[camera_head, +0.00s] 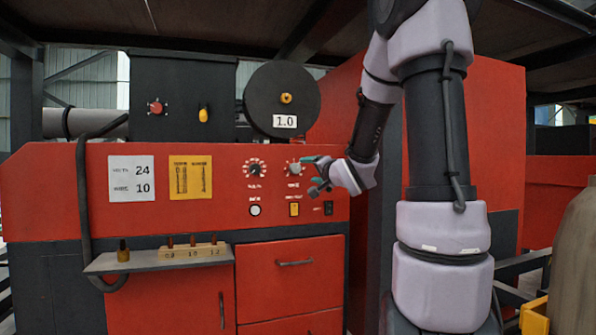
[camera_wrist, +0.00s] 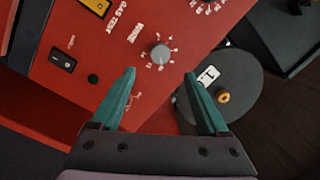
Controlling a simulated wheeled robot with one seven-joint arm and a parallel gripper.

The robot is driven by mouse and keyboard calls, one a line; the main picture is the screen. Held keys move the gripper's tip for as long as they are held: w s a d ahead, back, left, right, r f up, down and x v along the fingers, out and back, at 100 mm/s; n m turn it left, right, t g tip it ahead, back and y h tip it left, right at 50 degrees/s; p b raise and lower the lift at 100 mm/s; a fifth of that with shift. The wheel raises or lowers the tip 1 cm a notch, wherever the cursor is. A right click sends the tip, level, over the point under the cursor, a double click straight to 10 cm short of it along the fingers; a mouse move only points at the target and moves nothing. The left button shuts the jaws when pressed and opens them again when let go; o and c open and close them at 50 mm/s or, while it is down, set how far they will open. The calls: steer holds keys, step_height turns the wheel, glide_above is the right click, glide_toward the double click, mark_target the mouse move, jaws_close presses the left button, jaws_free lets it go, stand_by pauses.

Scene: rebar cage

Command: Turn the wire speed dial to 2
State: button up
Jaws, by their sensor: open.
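The wire speed dial is a round grey knob with white marks around it on the red panel. In the wrist view the dial (camera_wrist: 160,53) lies just beyond the fingertips, roughly midway between them. In the head view the dial (camera_head: 295,167) shows just left of my gripper (camera_head: 318,174). My gripper's green fingers (camera_wrist: 160,75) are spread open with nothing between them in the wrist view. The fingers appear apart from the dial. The dial's exact setting is too small to read.
A second, black dial (camera_head: 254,167) sits to the left. Below are a white button (camera_head: 255,210), a yellow switch (camera_head: 294,209) and a black rocker switch (camera_head: 328,208). A black spool marked 1.0 (camera_head: 282,98) stands above. A shelf (camera_head: 110,262) juts out lower left.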

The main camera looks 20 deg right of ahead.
mark_target(296, 169)
steer(key=w, duration=0.6)
steer(key=w+a, duration=0.1)
steer(key=w, duration=0.2)
steer(key=shift+w, duration=0.35)
jaws_close()
